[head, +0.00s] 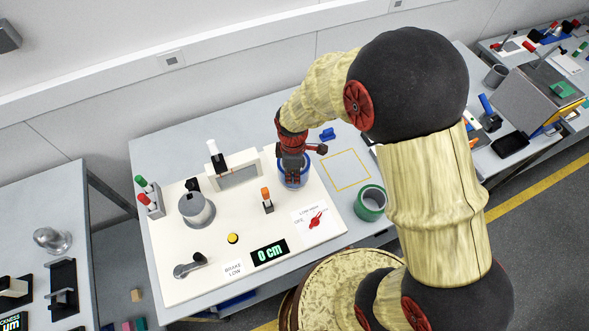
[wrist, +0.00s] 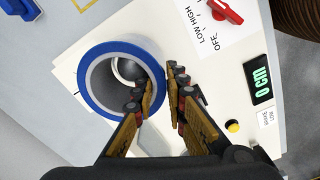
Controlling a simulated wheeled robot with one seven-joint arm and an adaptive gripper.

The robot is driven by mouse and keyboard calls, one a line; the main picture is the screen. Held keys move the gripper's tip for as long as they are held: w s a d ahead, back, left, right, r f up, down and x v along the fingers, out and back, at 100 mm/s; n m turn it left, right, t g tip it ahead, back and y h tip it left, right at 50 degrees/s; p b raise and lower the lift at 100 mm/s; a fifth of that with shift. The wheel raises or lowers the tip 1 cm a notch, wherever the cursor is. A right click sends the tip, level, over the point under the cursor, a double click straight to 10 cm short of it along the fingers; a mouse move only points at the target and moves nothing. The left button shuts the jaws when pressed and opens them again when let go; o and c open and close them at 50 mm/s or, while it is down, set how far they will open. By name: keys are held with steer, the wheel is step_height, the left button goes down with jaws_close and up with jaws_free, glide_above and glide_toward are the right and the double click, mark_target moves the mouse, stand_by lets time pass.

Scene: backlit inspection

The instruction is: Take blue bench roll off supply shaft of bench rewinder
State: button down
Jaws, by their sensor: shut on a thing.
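The blue bench roll (head: 283,180) is at the back right of the white bench rewinder panel (head: 180,280), under my gripper (head: 292,178). In the wrist view the blue roll (wrist: 82,82) shows its open grey core. My gripper (wrist: 156,85) is shut on the roll's wall, one finger at the core side and the other outside. A pale round end, seemingly the supply shaft (wrist: 126,70), shows through the core, off-centre. I cannot tell how far the roll sits down on it. In the head view the gripper hides most of the roll and the shaft.
A grey spool (head: 196,210) stands at the panel's left. An orange-tipped lever (head: 267,200), a yellow button (head: 233,239) and a "0 cm" display (head: 270,253) are in front. A green roll (head: 370,203) lies right of the panel, near a yellow outlined square (head: 346,171) that is empty.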

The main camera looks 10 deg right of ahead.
steer(key=shift+r+p, duration=1.6)
steer(key=shift+r, duration=0.9)
